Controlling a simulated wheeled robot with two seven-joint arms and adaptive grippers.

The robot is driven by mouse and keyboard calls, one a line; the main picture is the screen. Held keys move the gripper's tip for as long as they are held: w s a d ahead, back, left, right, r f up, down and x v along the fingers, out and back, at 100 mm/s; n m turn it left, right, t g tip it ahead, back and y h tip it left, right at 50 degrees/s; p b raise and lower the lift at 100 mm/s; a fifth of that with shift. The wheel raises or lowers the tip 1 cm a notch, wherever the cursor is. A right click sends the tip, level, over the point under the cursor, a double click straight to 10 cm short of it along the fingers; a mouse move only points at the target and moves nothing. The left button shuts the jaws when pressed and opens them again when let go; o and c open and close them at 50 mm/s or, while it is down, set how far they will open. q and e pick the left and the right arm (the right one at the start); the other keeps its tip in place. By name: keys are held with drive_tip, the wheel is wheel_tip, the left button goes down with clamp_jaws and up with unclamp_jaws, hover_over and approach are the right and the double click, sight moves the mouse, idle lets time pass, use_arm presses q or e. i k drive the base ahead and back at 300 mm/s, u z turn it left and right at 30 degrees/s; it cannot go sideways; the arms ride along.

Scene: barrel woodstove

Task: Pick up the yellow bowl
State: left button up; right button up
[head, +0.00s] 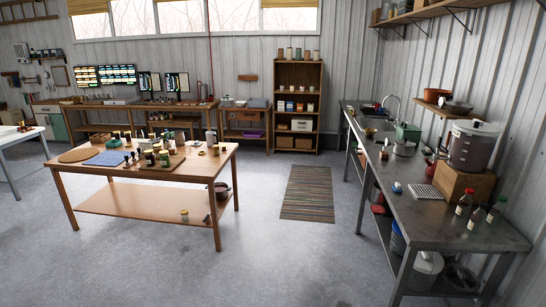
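I cannot make out a yellow bowl for certain in the head view. The wooden table (205,168) at left centre holds many small jars and a tray, and among them is a small yellowish item (216,150) near its right end, too small to identify. A dark reddish pot or bowl (222,190) shows at the table's right side. Neither of my grippers is in view.
A long metal counter (425,205) runs along the right wall, with a sink, pots, bottles and a large lidded container (473,146) on a box. A striped rug (308,193) lies on open grey floor between table and counter. A wooden shelf unit (297,105) stands at the back.

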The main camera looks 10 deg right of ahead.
sight(370, 133)
drive_tip(key=z, duration=0.2)
drive_tip(key=i, duration=2)
drive_tip(key=z, duration=0.45)
drive_tip(key=i, duration=2)
drive_tip(key=z, duration=0.4)
drive_tip(key=i, duration=2)
drive_tip(key=z, duration=0.1)
